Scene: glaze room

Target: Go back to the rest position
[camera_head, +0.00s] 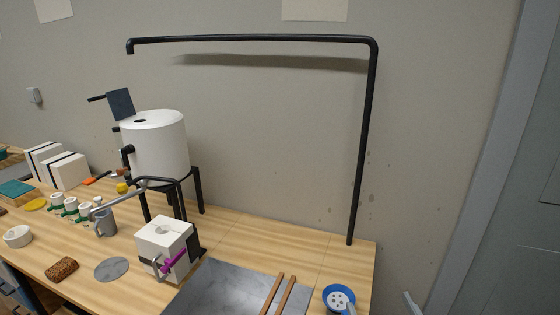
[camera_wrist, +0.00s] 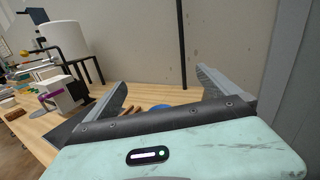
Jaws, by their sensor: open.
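My gripper (camera_wrist: 160,90) is open in the wrist view, with its two grey fingers spread wide and nothing between them. Its pale green body fills the bottom of that view. In the head view only a small grey tip (camera_head: 411,303) shows at the bottom, right of the table. The gripper appears to be off the right end of the wooden table (camera_head: 320,253), apart from the objects on it.
A white kiln (camera_head: 158,150) stands on a black stand at the left. A white block mould (camera_head: 163,243), a grey slab (camera_head: 215,290), two wooden sticks (camera_head: 278,295) and a blue bowl (camera_head: 339,298) occupy the table. A black pipe (camera_head: 364,140) rises at the right rear.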

